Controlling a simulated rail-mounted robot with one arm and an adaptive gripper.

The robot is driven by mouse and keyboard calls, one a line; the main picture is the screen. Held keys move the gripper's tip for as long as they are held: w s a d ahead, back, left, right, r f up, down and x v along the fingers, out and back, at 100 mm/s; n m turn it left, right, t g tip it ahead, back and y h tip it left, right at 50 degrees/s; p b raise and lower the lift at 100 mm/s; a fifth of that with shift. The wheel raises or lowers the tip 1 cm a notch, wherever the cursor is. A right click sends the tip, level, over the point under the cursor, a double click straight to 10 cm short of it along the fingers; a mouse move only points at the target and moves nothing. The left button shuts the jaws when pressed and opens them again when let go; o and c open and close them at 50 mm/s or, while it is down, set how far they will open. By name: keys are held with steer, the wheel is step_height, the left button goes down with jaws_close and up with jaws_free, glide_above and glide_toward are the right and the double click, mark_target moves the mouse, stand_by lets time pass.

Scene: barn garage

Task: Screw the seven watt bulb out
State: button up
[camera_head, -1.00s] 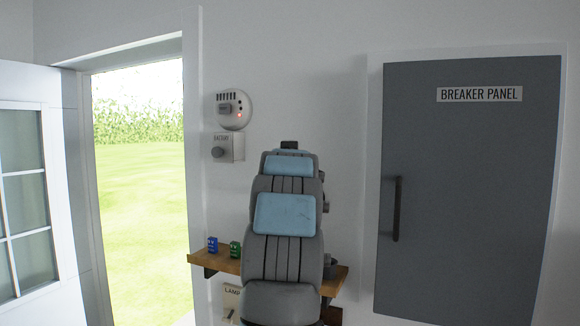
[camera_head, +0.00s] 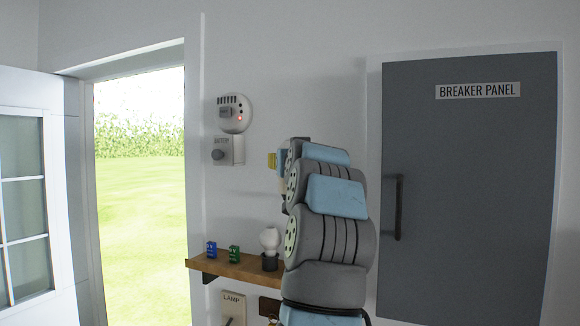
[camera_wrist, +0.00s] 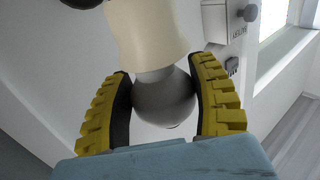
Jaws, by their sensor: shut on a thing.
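In the wrist view my gripper (camera_wrist: 165,100) is shut on a round grey bulb (camera_wrist: 163,98), with one yellow-and-black finger on either side of it. A cream tapered piece (camera_wrist: 150,35) joins the bulb at a narrow collar; I cannot tell whether it is the bulb's own body or a fitting. No wattage mark is readable. In the head view a yellow finger (camera_head: 271,160) shows in front of the wall above the shelf, and my arm hides most of the grip. Another white bulb (camera_head: 270,240) stands upright in a dark holder (camera_head: 270,262) on the shelf.
The wooden shelf (camera_head: 235,270) carries a blue block (camera_head: 211,249) and a green block (camera_head: 234,254). A LAMP switch (camera_head: 232,308) is below it. A round alarm (camera_head: 233,113) and BATTERY box (camera_head: 221,151) are left of my gripper. The grey breaker panel (camera_head: 465,190) is right.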

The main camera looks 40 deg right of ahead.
steer(key=shift+s+d+f+n+t+y+b, duration=0.15)
steer(key=shift+n+t+y+b, duration=0.15)
steer(key=shift+n+y+b, duration=0.15)
steer(key=shift+n+t+y+b, duration=0.35)
steer(key=shift+n+t+y, duration=0.1)
steer(key=shift+y, duration=0.5)
steer(key=shift+r+n+y+p, duration=0.2)
steer(key=shift+n+y+p, duration=0.1)
steer(key=shift+p, duration=0.15)
steer(key=shift+n+t+y, duration=0.25)
steer(key=shift+n+y, duration=0.05)
steer(key=shift+y, duration=0.1)
steer(key=shift+n+t+y+p, duration=0.3)
steer(key=shift+n+y+p, duration=0.8)
steer(key=shift+y+p, duration=0.6)
steer(key=shift+n+y+p, duration=1.1)
steer(key=shift+y+p, duration=0.6)
steer(key=shift+p, duration=0.3)
steer(key=shift+a+n+y+p, duration=0.2)
steer(key=shift+n+y+p, duration=0.85)
steer(key=shift+p, duration=1.5)
steer(key=shift+m+y, duration=0.25)
